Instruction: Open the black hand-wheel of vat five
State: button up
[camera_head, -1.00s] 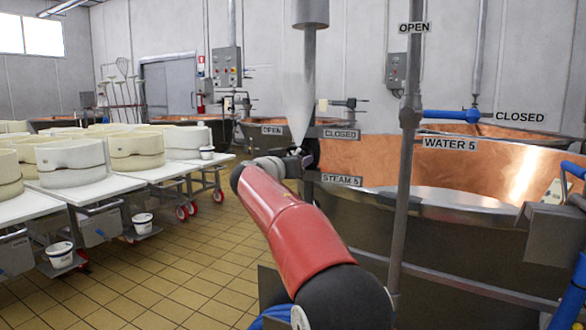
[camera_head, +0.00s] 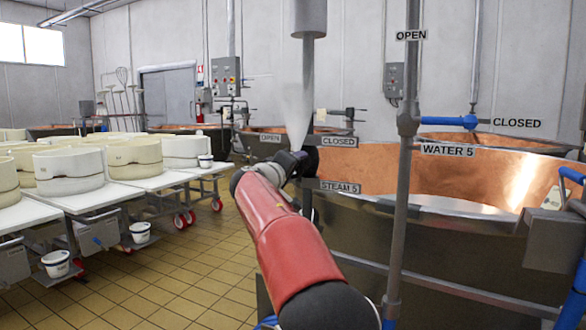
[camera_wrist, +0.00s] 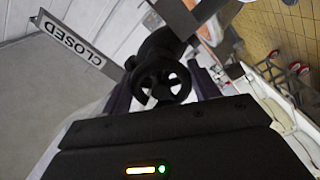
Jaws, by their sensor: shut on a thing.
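The black hand-wheel (camera_wrist: 160,82) is a small spoked ring in the middle of the wrist view, between my gripper's fingers. In the head view the dark wheel (camera_head: 311,160) sits on the steam pipe beside the STEAM 5 sign (camera_head: 340,186). My gripper (camera_wrist: 161,88) is shut on it; in the head view my gripper (camera_head: 298,163) partly hides it. OPEN (camera_head: 270,138) and CLOSED (camera_head: 340,141) signs stand left and right above the wheel. The copper vat (camera_head: 375,172) is behind, to the right.
A vertical grey pipe (camera_head: 405,200) stands right of my arm. A blue lever (camera_head: 450,120) is by the WATER 5 sign (camera_head: 448,151). White tables (camera_head: 75,198) with cheese moulds line the left. Tiled floor (camera_head: 190,270) is free between. A whitish plume (camera_head: 295,110) shows above the wheel.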

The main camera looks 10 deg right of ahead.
jog(key=shift+n, duration=0.7)
jog(key=o, duration=1)
jog(key=shift+c, duration=0.2)
jog(key=shift+a, duration=0.1)
jog(key=b+v, duration=0.2)
jog(key=v, duration=0.5)
jog(key=shift+s+a, duration=0.2)
jog(key=shift+s, duration=0.15)
